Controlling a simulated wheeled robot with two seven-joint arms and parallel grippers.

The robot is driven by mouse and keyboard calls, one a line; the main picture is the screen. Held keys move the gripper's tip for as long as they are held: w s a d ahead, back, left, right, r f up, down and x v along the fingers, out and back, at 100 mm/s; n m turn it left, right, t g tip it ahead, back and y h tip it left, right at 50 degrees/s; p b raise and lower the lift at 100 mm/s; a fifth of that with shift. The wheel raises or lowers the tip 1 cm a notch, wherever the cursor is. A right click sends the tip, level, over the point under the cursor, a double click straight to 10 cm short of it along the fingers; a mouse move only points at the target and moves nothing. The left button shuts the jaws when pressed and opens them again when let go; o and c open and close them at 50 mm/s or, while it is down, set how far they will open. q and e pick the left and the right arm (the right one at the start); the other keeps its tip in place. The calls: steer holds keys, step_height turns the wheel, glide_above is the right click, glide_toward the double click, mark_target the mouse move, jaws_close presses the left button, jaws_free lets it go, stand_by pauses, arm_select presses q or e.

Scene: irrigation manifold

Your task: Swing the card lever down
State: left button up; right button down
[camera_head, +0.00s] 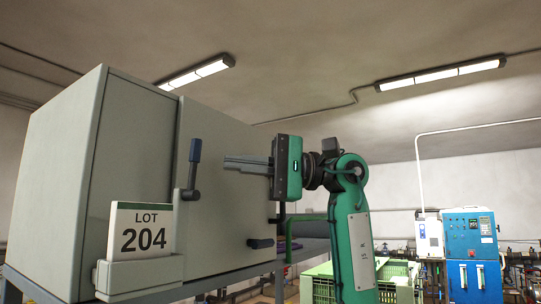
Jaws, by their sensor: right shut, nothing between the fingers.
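A dark lever (194,163) stands nearly upright on the front of a grey-green cabinet (232,195). Its thick grip is at the top and its lower end meets a grey bracket. To its lower left, a white card (142,231) reading LOT 204 stands in a grey holder (150,278). My right gripper (228,162) is to the right of the lever at about grip height. Its fingers are shut and empty, pointing left, with a visible gap between the tips and the lever. My left gripper is not in view.
A second dark handle (261,243) sticks out low on the cabinet front, below my right gripper. A shelf stands behind at the right, with a light green crate (322,287) near it. A blue machine (472,236) stands at the far right.

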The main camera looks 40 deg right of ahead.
mark_target(194, 170)
steer(key=a+p, duration=0.1)
steer(key=a, duration=0.1)
steer(key=s+a, duration=0.1)
steer(key=a, duration=0.1)
steer(key=shift+a+r+p, duration=0.15)
steer(key=shift+a+p, duration=0.1)
steer(key=shift+p, duration=0.1)
